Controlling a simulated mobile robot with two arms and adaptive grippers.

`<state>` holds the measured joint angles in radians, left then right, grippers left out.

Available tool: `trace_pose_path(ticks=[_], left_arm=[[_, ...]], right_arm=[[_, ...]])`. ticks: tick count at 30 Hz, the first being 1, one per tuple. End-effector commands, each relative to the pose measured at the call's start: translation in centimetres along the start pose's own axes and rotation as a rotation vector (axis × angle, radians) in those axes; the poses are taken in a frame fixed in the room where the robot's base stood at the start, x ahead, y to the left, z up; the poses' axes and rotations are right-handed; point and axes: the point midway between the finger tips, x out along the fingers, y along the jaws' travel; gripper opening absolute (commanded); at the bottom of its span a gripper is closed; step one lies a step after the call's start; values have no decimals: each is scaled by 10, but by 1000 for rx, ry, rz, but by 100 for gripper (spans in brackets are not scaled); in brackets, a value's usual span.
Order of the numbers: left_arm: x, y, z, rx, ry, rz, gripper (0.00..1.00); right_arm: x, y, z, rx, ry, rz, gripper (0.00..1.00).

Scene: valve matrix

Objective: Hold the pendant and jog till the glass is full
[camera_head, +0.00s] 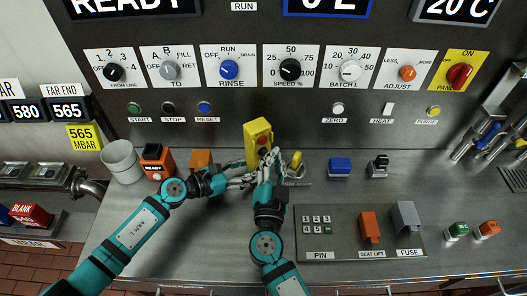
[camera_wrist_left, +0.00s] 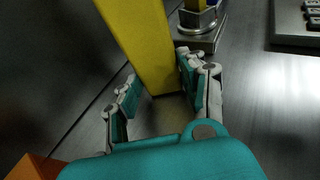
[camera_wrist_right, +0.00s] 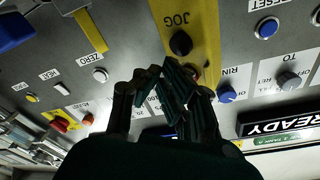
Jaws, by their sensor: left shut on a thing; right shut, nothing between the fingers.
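The yellow pendant (camera_head: 257,140) stands up from the steel counter in the middle of the head view. My left gripper (camera_head: 249,178) is shut on its lower part; the left wrist view shows the yellow body (camera_wrist_left: 140,40) between the fingers (camera_wrist_left: 158,85). My right gripper (camera_head: 271,160) is shut and empty, close in front of the pendant's face. In the right wrist view, the face reads JOG and has a black button (camera_wrist_right: 181,43); my fingertips (camera_wrist_right: 172,72) are beside it, and contact is unclear. I cannot make out a glass.
A PIN panel (camera_head: 345,235) lies in front right. Knobs such as RINSE (camera_head: 230,70) line the upright panel behind.

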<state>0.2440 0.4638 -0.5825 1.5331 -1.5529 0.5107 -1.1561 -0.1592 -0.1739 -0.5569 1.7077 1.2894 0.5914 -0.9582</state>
Motion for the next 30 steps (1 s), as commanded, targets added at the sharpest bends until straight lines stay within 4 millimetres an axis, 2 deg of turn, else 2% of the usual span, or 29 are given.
trace_pose_path(ticks=[1, 13, 30], left_arm=[[0, 0, 0, 0, 0, 1, 24], [0, 1, 0, 0, 0, 2, 24], [0, 1, 0, 0, 0, 2, 24]], right_arm=[[-10, -5, 4, 27, -15, 12, 0], [-39, 13, -13, 24, -12, 13, 0], [-41, 16, -17, 20, -9, 12, 0]])
